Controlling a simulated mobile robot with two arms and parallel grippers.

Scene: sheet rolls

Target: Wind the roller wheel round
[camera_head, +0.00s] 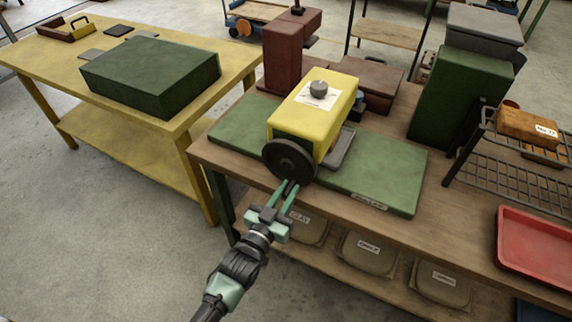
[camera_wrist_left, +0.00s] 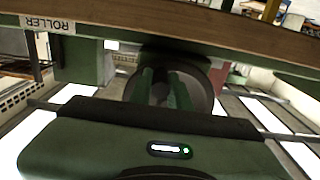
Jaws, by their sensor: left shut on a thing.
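The roller machine has a yellow housing (camera_head: 318,100) with a grey knob on top and stands on a green base board (camera_head: 375,172) on the wooden bench. Its dark round wheel (camera_head: 284,161) faces the bench's front edge. My left gripper (camera_head: 290,187) reaches up to the wheel's lower rim, its fingertips shut on the wheel's handle, which the fingers mostly hide. In the left wrist view the green fingers (camera_wrist_left: 166,88) are close together in front of the dark wheel (camera_wrist_left: 211,82). A "ROLLER" label (camera_wrist_left: 48,25) shows at upper left there. My right gripper is not in view.
A yellow table (camera_head: 225,88) with a dark green box (camera_head: 150,75) stands to the left. Dark red blocks (camera_head: 284,60) and a tall green box (camera_head: 460,100) stand behind the machine. A wire rack (camera_head: 520,175) and red tray (camera_head: 535,245) are at right. Labelled bins (camera_head: 368,252) sit below the bench.

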